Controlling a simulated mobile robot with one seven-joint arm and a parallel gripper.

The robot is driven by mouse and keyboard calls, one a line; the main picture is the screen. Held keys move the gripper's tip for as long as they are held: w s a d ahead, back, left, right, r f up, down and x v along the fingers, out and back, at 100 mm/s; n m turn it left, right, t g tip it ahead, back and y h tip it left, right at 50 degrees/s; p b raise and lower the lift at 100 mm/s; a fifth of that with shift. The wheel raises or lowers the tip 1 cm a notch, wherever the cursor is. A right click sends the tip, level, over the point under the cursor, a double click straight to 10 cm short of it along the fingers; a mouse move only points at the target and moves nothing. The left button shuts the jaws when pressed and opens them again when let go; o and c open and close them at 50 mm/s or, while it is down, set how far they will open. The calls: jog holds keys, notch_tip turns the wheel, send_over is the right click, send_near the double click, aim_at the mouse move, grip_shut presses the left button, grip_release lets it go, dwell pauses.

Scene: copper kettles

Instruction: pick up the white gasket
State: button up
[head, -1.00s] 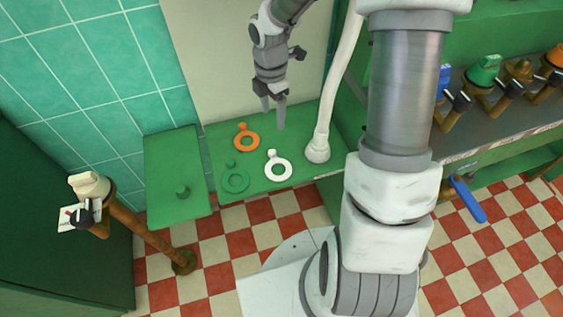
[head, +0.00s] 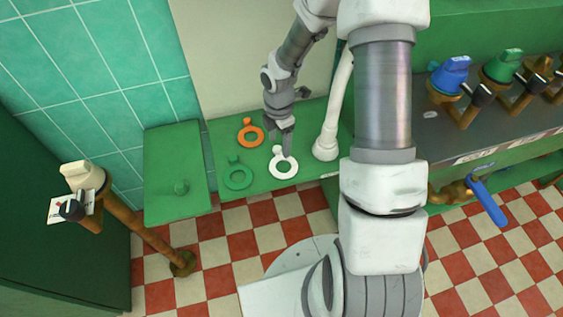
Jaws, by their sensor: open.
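The white gasket (head: 284,172) is a flat ring with a small round tab, lying on the green shelf (head: 222,133). My gripper (head: 282,156) is open, pointing down over the far side of the ring near its tab. Its fingertips overlap the ring in the head view; I cannot tell whether they touch it. The fingers partly hide the ring's far edge and tab.
An orange gasket (head: 250,141) and a green gasket (head: 238,179) lie on the shelf to the left. A white upright pipe (head: 326,148) stands close on the right.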

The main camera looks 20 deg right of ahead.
notch_tip(320, 180, down, 3)
jog(key=shift+b, duration=0.35)
jog(key=c, duration=0.9)
jog(key=shift+r, duration=0.15)
notch_tip(320, 180, up, 4)
jog(key=shift+r+p, duration=0.2)
jog(key=shift+p, duration=1)
jog(key=s+d+r+p, duration=0.4)
jog(key=s+d+r, duration=0.2)
jog(key=s, duration=0.3)
jog(key=shift+d+r, duration=0.2)
jog(key=shift+d, duration=0.55)
